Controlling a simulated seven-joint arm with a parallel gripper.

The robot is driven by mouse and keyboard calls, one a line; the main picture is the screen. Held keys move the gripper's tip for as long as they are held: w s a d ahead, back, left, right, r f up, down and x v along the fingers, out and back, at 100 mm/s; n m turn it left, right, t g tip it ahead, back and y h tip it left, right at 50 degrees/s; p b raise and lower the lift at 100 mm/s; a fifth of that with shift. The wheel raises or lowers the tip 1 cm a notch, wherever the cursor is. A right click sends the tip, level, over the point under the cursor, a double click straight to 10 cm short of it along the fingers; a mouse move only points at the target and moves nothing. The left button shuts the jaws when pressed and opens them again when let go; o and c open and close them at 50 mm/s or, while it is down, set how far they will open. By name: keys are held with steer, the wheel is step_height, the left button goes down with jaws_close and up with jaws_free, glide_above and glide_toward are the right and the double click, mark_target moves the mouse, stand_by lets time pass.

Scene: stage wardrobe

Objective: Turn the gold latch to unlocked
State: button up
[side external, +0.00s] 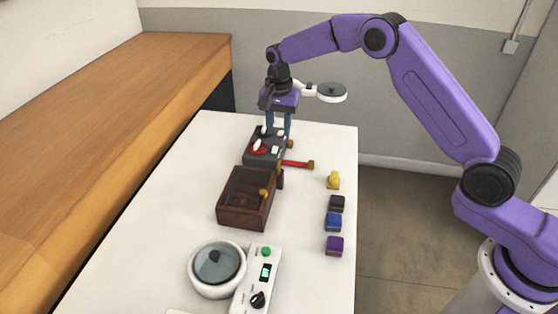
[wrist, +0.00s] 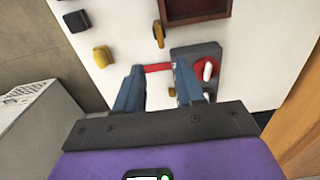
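The gold latch (side external: 279,166) appears to be the small gold piece at the far right corner of the dark wooden box (side external: 232,216). In the wrist view the gold latch (wrist: 158,36) shows beside the box's left edge, ahead of my fingers. Whether it stands locked or unlocked I cannot tell. My gripper (side external: 278,134) points down over the grey panel (side external: 262,155), beyond the latch and apart from it. The wrist view shows my gripper (wrist: 158,84) open, its blue fingers spread with nothing held between them.
A red bar (side external: 297,163) sticks out right of the panel, which carries a red dial (side external: 257,148) and a gold knob (side external: 290,144). A yellow piece (side external: 333,181) and black, blue (side external: 333,222) and purple blocks line the right. A round white device (side external: 194,276) stands in front.

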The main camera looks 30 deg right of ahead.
mark_target(279, 163)
step_height(279, 163, down, 13)
steer(key=shift+r, duration=0.1)
stand_by(0.3)
jaws_close()
